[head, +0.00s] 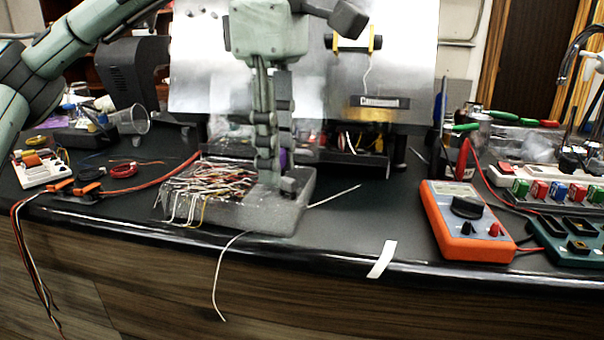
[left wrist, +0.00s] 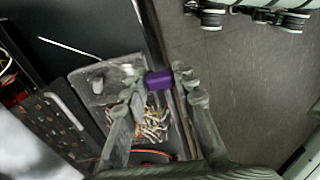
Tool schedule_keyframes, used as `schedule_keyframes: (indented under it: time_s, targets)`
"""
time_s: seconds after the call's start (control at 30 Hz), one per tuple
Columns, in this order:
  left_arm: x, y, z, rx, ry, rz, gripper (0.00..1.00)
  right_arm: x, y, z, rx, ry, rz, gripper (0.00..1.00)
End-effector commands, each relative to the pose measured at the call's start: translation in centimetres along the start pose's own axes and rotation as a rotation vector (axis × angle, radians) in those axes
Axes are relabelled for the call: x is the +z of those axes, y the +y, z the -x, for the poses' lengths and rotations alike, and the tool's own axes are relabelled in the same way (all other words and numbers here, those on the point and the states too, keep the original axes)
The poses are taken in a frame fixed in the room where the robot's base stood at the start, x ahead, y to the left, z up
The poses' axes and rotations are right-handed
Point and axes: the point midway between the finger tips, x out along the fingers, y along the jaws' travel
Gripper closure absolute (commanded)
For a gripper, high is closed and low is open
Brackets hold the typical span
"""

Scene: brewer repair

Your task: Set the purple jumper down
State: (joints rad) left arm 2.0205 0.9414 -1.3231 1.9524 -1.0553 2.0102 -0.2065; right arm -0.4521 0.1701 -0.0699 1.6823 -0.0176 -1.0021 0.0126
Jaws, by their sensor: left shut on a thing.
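The purple jumper (left wrist: 158,81) shows in the left wrist view between the fingertips of my left gripper (left wrist: 160,88). In the head view only a sliver of purple (head: 283,160) shows behind the fingers. My left gripper (head: 277,185) points down and is shut on the jumper at the right part of a grey tray (head: 250,217). The tray holds a tangle of pale and coloured wires (head: 212,182) in its left part. I cannot tell whether the jumper touches the tray. My right gripper is not in view.
An orange multimeter (head: 466,222) stands to the right, with a row of coloured blocks (head: 560,190) beyond it. Orange clips (head: 75,187) and a red cable lie to the left. The bench front edge is near the tray. Bare bench lies between tray and multimeter.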

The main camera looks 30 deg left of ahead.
Motion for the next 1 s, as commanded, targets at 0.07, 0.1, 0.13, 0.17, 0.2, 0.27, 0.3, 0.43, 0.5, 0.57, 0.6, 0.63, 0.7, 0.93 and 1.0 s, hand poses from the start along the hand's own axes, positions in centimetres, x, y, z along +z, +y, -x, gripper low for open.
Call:
schedule_keyframes:
  time_s: [0.07, 0.1, 0.13, 0.17, 0.2, 0.27, 0.3, 0.43, 0.5, 0.57, 0.6, 0.63, 0.7, 0.93, 1.0]
  targets:
    - [-0.3, -0.2, 0.2, 0.000, 0.001, 0.004, 0.87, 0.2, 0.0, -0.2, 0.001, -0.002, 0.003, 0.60]
    - [-0.6, -0.2, 0.2, 0.001, 0.003, 0.012, 0.87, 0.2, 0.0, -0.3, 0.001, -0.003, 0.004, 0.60]
    - [-0.9, -0.2, 0.4, 0.004, 0.005, 0.022, 0.87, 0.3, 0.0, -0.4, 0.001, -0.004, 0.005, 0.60]
    - [-1.3, -0.2, 0.5, 0.008, 0.008, 0.037, 0.87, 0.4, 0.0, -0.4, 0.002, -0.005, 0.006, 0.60]
    - [-2.1, -0.2, 0.7, 0.012, 0.013, 0.063, 0.87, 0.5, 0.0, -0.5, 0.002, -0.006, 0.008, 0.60]
    - [-3.5, -0.3, 1.0, 0.019, 0.021, 0.115, 0.87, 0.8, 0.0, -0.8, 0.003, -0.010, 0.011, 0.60]
    - [-4.6, -0.4, 1.2, 0.023, 0.024, 0.154, 0.87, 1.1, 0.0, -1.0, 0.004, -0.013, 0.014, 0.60]
    - [-7.9, -0.9, 1.5, 0.022, 0.023, 0.275, 0.87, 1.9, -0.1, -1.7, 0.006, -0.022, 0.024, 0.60]
    - [-9.2, -1.3, 1.4, 0.016, 0.016, 0.325, 0.87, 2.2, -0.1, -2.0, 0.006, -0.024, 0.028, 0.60]
    - [-10.1, -1.5, 1.3, 0.012, 0.010, 0.360, 0.87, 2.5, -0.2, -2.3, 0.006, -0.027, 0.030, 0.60]
    - [-10.5, -1.7, 1.3, 0.008, 0.007, 0.376, 0.87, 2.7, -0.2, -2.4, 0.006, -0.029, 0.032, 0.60]
    - [-10.8, -1.7, 1.2, 0.006, 0.004, 0.386, 0.87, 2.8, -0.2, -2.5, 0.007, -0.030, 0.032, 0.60]
    - [-11.0, -1.8, 1.0, 0.001, 0.001, 0.401, 0.87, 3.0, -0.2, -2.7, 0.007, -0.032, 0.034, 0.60]
    - [-9.9, -0.5, -0.3, -0.008, 0.004, 0.405, 0.87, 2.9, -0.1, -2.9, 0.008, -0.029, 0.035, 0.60]
    - [-9.4, 0.1, -0.8, -0.008, 0.003, 0.404, 0.87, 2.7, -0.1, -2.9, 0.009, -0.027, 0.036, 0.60]
